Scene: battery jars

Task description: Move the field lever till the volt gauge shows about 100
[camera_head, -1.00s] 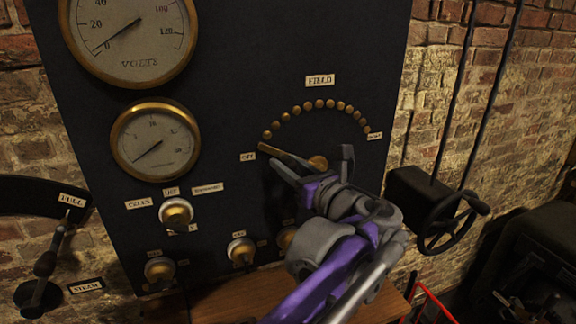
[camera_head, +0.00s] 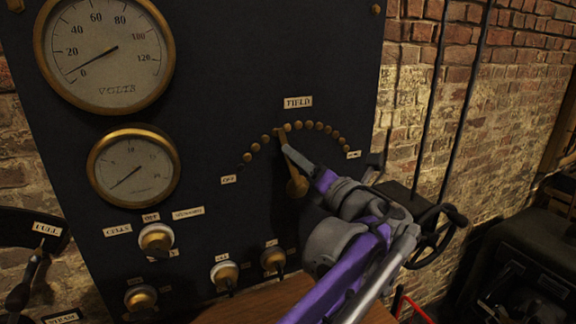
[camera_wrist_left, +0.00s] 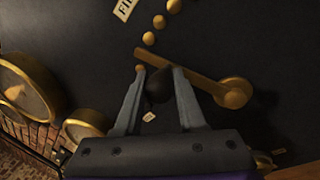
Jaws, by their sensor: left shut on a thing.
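The field lever (camera_head: 282,138) is a brass arm on a round brass pivot (camera_head: 297,187), under an arc of brass studs on the dark panel. It points up and slightly left, to a stud near the middle of the arc. My left gripper (camera_head: 287,152) is shut on the lever's dark handle. The wrist view shows the handle (camera_wrist_left: 158,86) between my two fingers, with the brass arm (camera_wrist_left: 185,68) just beyond the tips. The volt gauge (camera_head: 104,92) is at the upper left, and its needle points low left, a little above 0. My right gripper is not in view.
A smaller brass-rimmed gauge (camera_head: 134,168) sits below the volt gauge, its needle low. Several knobs, such as the cells knob (camera_head: 156,238), line the lower panel. A wooden ledge (camera_head: 262,302) lies below. A dark handwheel (camera_head: 437,236) stands right of my arm.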

